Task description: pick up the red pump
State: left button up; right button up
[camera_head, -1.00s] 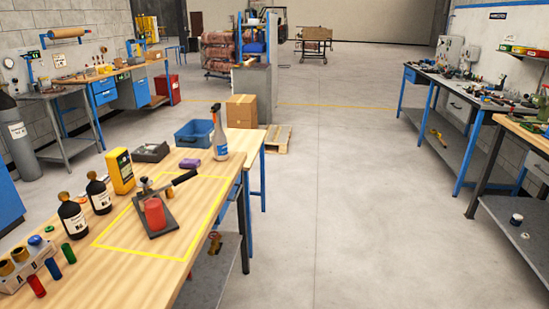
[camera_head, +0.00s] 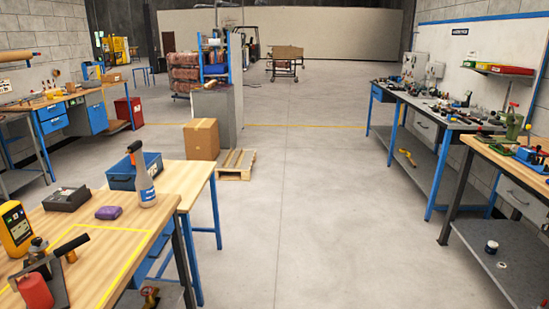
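A small hand pump with a red cylinder (camera_head: 36,291), a dark base plate and a black lever handle (camera_head: 70,244) stands on the wooden table at the lower left. I take it for the red pump. It sits inside a yellow taped outline (camera_head: 128,262), and its base is partly cut off by the bottom edge of the picture. Neither of my grippers shows in the head view.
Benches line the right; the middle floor is clear.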

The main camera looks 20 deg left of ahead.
aim_at(46, 288)
jog(key=i+u, duration=0.5)
jog(key=i+l+u, duration=0.1)
jog(key=i+u, duration=0.25)
jog(key=u, duration=0.15)
jog(key=i+l+u, duration=0.3)
jog(key=u, duration=0.2)
jog(key=i+l+u, duration=0.25)
jog(key=u, duration=0.15)
jog(key=i+l+u, duration=0.2)
jog(key=u, duration=0.15)
jog(key=i+l+u, duration=0.15)
jog(key=l+u, duration=0.25)
jog(key=i+l+u, duration=0.1)
jog(key=l+u, duration=0.55)
jog(key=l, duration=0.25)
jog(key=i+l+u, duration=0.1)
jog(key=l+u, duration=0.2)
jog(key=l, duration=0.25)
